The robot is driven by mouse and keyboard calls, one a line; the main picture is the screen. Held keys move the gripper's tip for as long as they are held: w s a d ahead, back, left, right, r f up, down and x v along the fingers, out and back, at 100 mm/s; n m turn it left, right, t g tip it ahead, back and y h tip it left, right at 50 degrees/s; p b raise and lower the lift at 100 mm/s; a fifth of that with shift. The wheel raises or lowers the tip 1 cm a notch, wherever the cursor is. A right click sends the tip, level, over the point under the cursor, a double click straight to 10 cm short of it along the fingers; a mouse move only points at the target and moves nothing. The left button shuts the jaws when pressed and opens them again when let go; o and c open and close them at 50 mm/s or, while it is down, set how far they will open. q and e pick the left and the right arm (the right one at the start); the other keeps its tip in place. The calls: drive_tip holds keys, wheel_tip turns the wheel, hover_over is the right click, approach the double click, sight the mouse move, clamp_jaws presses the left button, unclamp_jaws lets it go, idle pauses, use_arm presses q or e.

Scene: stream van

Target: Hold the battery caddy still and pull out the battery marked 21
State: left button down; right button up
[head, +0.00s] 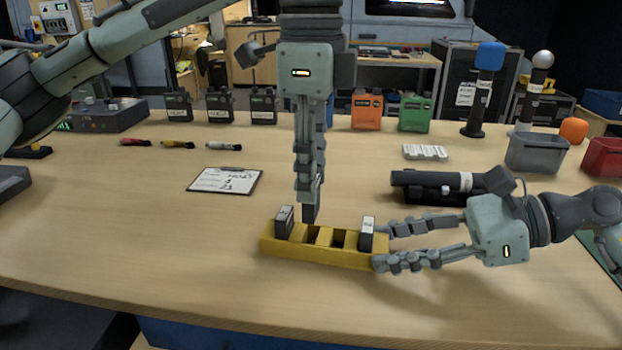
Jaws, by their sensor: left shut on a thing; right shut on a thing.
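The yellow battery caddy (325,258) sits near the table's front edge. One dark battery with a white label (284,221) stands at its left end and another (367,234) at its right end; their marks are too small to read. My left gripper (309,196) points straight down, shut on a dark battery (310,213). This battery's lower end shows about level with the caddy's back rim, seemingly out of its slot; its mark is hidden. My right gripper (381,246) comes from the right and is shut on the caddy's right end, fingers on its front and back.
A clipboard (225,181) reading 21 on its lowest line lies behind left. A black microphone-like tube (430,181) on a stand is close behind my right gripper. Radios (221,106), a grey bin (537,152) and microphones stand further back. The table left of the caddy is clear.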

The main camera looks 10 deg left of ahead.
idle(0.3)
drive_tip(key=o, duration=1.3)
drive_tip(key=shift+c, duration=0.2)
